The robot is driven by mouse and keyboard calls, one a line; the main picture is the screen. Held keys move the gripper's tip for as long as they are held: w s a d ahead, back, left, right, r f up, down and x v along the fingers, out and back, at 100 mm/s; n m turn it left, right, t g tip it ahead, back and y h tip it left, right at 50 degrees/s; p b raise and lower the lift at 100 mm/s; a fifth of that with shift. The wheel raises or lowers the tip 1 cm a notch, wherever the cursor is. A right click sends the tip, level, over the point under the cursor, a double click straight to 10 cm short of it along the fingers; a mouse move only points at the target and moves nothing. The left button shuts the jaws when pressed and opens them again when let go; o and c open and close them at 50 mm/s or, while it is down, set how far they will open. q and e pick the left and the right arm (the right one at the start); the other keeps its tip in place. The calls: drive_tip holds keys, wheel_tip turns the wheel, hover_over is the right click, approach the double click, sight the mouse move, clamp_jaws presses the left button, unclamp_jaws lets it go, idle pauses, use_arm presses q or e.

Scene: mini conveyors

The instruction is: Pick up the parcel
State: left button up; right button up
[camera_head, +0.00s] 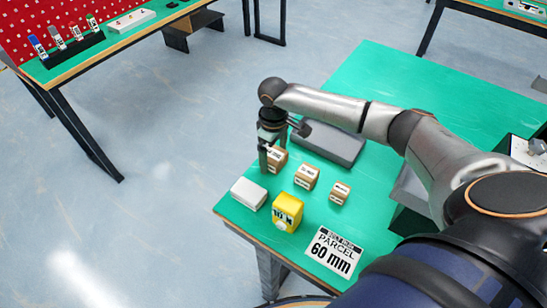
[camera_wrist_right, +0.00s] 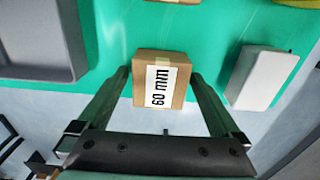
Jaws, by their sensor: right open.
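Small brown cardboard parcels stand on the green table. One parcel (camera_head: 279,157) is at my right gripper (camera_head: 273,160), which points down over it. In the right wrist view this parcel (camera_wrist_right: 150,95) carries a white label reading "60 mm". Two more parcels, a middle one (camera_head: 307,177) and a smaller-looking one (camera_head: 340,193), stand to the right. A card (camera_head: 333,250) near the front edge reads "PARCEL 60 mm". My left gripper does not show.
A white box (camera_head: 248,194) and a yellow block (camera_head: 287,212) stand close in front of the parcels. A grey tray (camera_head: 330,147) lies behind them. The far part of the green table (camera_head: 400,75) is clear. A bench with a red pegboard (camera_head: 60,25) stands at far left.

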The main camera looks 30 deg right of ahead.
drive_tip(key=c, duration=1.3)
drive_tip(key=shift+c, duration=0.3)
drive_tip(key=shift+r, duration=0.2)
